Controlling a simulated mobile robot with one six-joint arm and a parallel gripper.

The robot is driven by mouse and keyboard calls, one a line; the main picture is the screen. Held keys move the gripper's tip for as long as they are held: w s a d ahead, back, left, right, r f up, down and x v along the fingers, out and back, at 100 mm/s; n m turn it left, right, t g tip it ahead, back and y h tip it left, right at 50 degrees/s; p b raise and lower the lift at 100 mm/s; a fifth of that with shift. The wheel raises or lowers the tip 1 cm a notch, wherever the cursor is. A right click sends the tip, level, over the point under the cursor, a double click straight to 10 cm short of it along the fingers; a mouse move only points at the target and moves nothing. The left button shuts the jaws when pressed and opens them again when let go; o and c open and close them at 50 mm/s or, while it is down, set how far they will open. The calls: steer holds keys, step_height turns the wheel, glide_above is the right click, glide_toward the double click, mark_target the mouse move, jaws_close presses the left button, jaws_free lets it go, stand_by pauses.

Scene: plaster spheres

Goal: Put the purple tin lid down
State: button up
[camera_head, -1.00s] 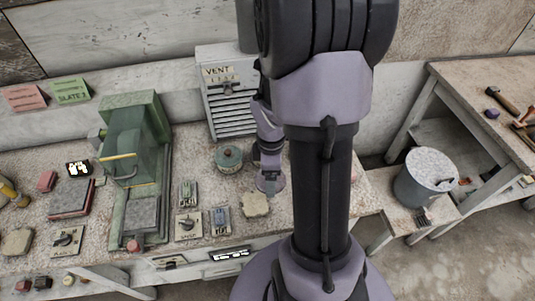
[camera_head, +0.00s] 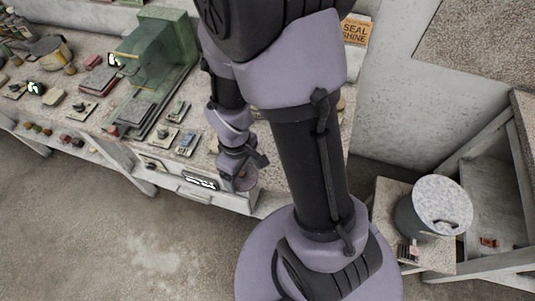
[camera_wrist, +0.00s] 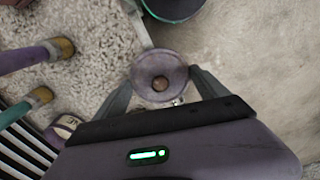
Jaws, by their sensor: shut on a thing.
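The purple tin lid (camera_wrist: 162,72) is round and shallow, with a small brownish knob at its middle. My gripper (camera_wrist: 160,88) is shut on it, with one dark finger at each side of its rim in the wrist view. In the head view my gripper (camera_head: 243,160) is low by the right end of the workbench's front edge. The lid shows there only as a small purple shape (camera_head: 246,181), partly hidden by the gripper. I cannot tell whether it touches anything beneath.
A dark, green-rimmed container (camera_wrist: 174,7) is just beyond the lid. The workbench (camera_head: 205,165) carries a green machine (camera_head: 155,62) and several small switches. A lidded bucket (camera_head: 436,207) stands at right. Open floor lies in front.

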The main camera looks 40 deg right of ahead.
mark_target(243, 170)
steer(key=w+d, duration=0.1)
steer(key=d, duration=0.2)
steer(key=w+d, duration=0.2)
steer(key=d, duration=0.1)
steer(key=w+d+f+b, duration=0.1)
steer(key=d, duration=0.2)
steer(key=shift+w, duration=0.3)
steer(key=f, duration=0.1)
steer(key=f+b, duration=0.2)
steer(key=f, duration=0.1)
steer(key=shift+w+d, duration=0.15)
steer(key=shift+d, duration=0.2)
steer(key=shift+r, duration=0.25)
steer(key=shift+f, duration=0.1)
